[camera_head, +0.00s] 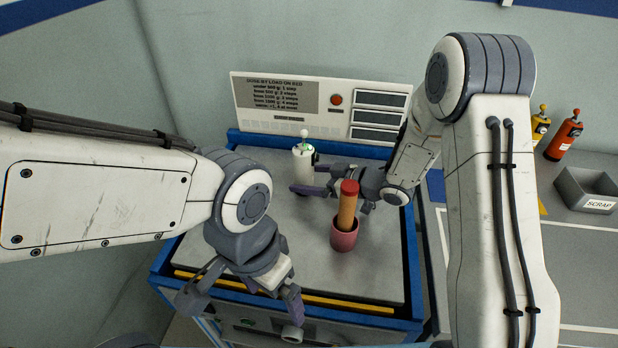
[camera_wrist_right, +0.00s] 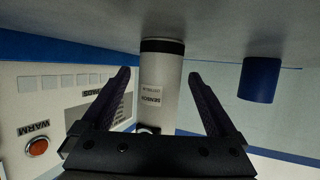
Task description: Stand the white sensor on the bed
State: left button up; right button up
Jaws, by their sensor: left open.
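The white sensor (camera_head: 303,168) stands upright on the grey bed (camera_head: 285,255), near its back left, with a small knob and a green mark on top. In the right wrist view, which is upside down, the labelled sensor (camera_wrist_right: 161,85) rests with its dark base on the bed. My right gripper (camera_head: 305,179) reaches it from the right. Its fingers (camera_wrist_right: 159,74) are on both sides of the sensor, open, with a gap on each side. My left gripper (camera_head: 242,301) is open and empty over the front left edge of the bed.
A pink cup (camera_head: 344,236) holding a tall brown, red-topped cylinder (camera_head: 347,205) stands on the bed beside my right gripper. A control panel (camera_head: 320,107) rises behind. A blue cylinder (camera_wrist_right: 260,80) shows in the wrist view. Bottles (camera_head: 563,138) and a scrap bin (camera_head: 588,190) are at right.

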aim_at(313, 166)
jog(key=shift+d+r, duration=0.1)
jog(key=shift+r, duration=0.1)
jog(key=p+v, duration=0.1)
jog(key=v, duration=1)
jog(key=shift+s+d+r, duration=0.1)
jog(key=shift+s+d, duration=0.15)
jog(key=shift+s, duration=0.05)
jog(key=b+x, duration=0.1)
jog(key=x, duration=1.1)
jog(key=shift+r+p, duration=0.4)
jog(key=shift+r, duration=1.5)
